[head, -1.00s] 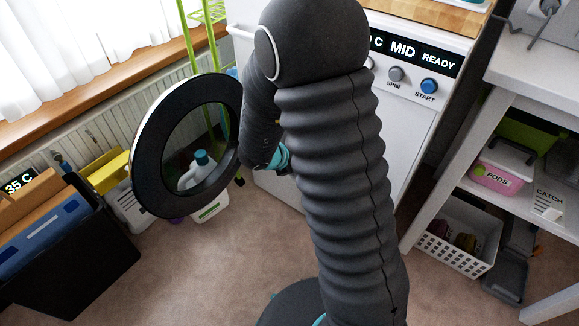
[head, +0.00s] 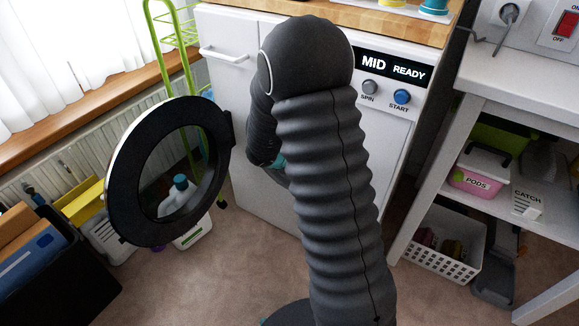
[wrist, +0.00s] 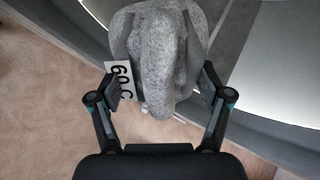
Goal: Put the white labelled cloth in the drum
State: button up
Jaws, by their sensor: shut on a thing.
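My gripper (wrist: 160,88) is shut on a speckled light-grey cloth (wrist: 160,45), which hangs bunched between the fingers in the wrist view. A white label (wrist: 121,82) reading "60 C" shows by the left finger. A curved grey rim (wrist: 268,128) lies just beyond the cloth; I cannot tell whether the cloth is past it. In the head view the white washing machine (head: 405,130) reads "MID READY". Its round black-rimmed door (head: 122,190) stands open at the left. My arm hides the drum opening, the gripper and the cloth there.
A green rack (head: 178,65) stands behind the door. Bottles and boxes, including a yellow one (head: 82,198), sit low at the left. A white shelf unit (head: 520,95) with a pink pods box (head: 475,181) and a white basket (head: 430,262) is at the right.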

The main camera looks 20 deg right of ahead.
jog(key=shift+w+d+f+b, duration=0.3)
jog(key=shift+w+d+f, duration=0.35)
jog(key=shift+w+d, duration=0.35)
jog(key=shift+w+d+f+b, duration=0.35)
jog(key=shift+w+d+f, duration=0.3)
jog(key=shift+d, duration=0.5)
jog(key=shift+w+d+f+b, duration=0.3)
jog(key=shift+w+d+f, duration=0.3)
jog(key=shift+w+d, duration=0.4)
jog(key=shift+s+d, duration=0.1)
jog(key=shift+s, duration=0.05)
jog(key=o, duration=1.5)
jog(key=shift+c, duration=0.5)
